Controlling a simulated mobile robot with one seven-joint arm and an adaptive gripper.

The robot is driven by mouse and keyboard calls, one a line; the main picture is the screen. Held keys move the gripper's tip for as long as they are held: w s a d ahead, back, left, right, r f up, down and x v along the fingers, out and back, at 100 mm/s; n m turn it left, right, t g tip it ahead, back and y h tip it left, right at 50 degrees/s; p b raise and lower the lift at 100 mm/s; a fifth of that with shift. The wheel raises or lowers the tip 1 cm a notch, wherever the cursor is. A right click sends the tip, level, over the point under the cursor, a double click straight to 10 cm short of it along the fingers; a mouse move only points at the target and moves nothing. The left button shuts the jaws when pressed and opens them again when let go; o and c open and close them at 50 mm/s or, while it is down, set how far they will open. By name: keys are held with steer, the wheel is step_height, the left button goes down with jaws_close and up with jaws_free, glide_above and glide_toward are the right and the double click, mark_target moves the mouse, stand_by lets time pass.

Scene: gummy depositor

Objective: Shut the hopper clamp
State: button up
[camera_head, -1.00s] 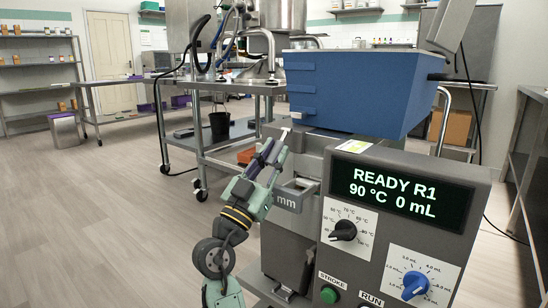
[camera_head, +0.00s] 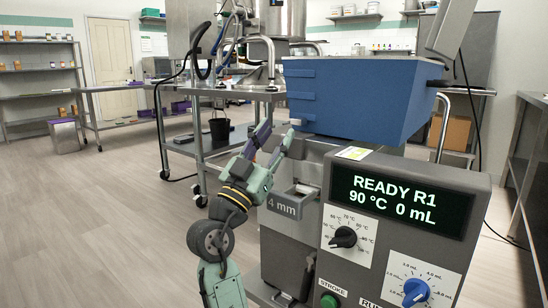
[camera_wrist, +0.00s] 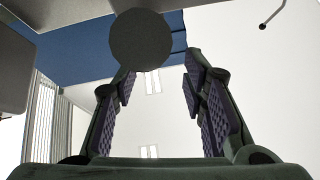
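The blue hopper (camera_head: 350,98) sits on top of the depositor, and its blue side also shows in the wrist view (camera_wrist: 70,52). A small pale tab (camera_head: 295,122) sticks out under the hopper's left corner; it may be the clamp's end, but I cannot tell its position. In the wrist view a dark round disc (camera_wrist: 140,38) is near my fingertips, overlapping the left one; it may be the clamp's knob. My gripper (camera_head: 276,131) is open, fingers pointing up toward the tab, with nothing clearly held between them. The rest of the clamp is hidden or too small to make out.
The depositor's control panel (camera_head: 400,225) with display and dials stands right of my arm. A grey block marked "4 mm" (camera_head: 284,206) juts out just below my gripper. A steel table (camera_head: 205,150) with a black bucket (camera_head: 219,128) is behind. Open floor lies left.

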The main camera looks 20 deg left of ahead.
mark_target(272, 157)
steer(key=shift+r, duration=2.3)
steer(key=shift+c, duration=0.5)
